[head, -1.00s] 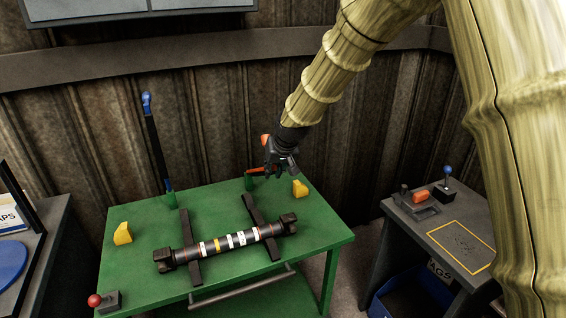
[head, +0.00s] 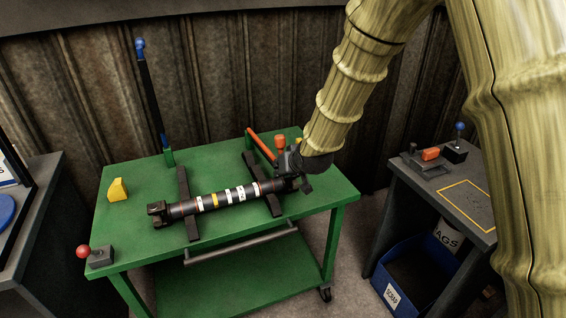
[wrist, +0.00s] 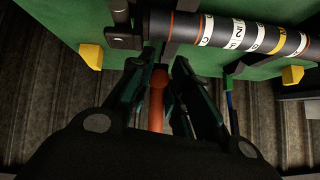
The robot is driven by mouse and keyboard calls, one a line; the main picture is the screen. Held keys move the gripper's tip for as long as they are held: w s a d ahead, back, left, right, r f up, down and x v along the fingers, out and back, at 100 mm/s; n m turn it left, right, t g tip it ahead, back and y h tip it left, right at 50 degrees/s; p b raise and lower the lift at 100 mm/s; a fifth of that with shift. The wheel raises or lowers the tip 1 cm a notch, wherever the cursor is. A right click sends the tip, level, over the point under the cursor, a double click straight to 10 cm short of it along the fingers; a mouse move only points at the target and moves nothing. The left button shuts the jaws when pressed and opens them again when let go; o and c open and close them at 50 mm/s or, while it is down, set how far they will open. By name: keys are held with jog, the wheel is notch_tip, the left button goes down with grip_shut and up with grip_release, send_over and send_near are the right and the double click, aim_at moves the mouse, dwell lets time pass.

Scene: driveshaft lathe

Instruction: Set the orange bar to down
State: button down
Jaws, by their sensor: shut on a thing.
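The orange bar (head: 261,145) slants from the back of the green bench down towards its front right, over the right part of the driveshaft (head: 217,198). My gripper (head: 292,168) is at the bar's lower end, just above the shaft's right end, and hides that end. In the wrist view the bar (wrist: 157,105) runs between my two fingers, which are shut on it. The striped dark shaft (wrist: 235,34) lies just beyond the fingertips. Whether the bar touches the shaft cannot be seen.
A bar with a blue tip (head: 140,45) stands nearly upright at the back left. A yellow block (head: 118,190) and a red-knobbed box (head: 97,255) are on the bench's left side. A dark side table (head: 440,185) with an orange-handled device (head: 431,154) stands right.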

jog(key=shift+s+d+f+b, duration=0.1)
jog(key=shift+f+b, duration=0.35)
jog(key=shift+f, duration=0.85)
jog(key=shift+s+d+f+b, duration=0.1)
jog(key=shift+f+b, duration=0.35)
jog(key=shift+f, duration=0.85)
jog(key=c, duration=1.4)
grip_release()
jog(key=shift+a, duration=0.1)
jog(key=shift+r, duration=0.1)
jog(key=v, duration=1.1)
jog(key=shift+s+r, duration=0.2)
jog(key=shift+s, duration=0.15)
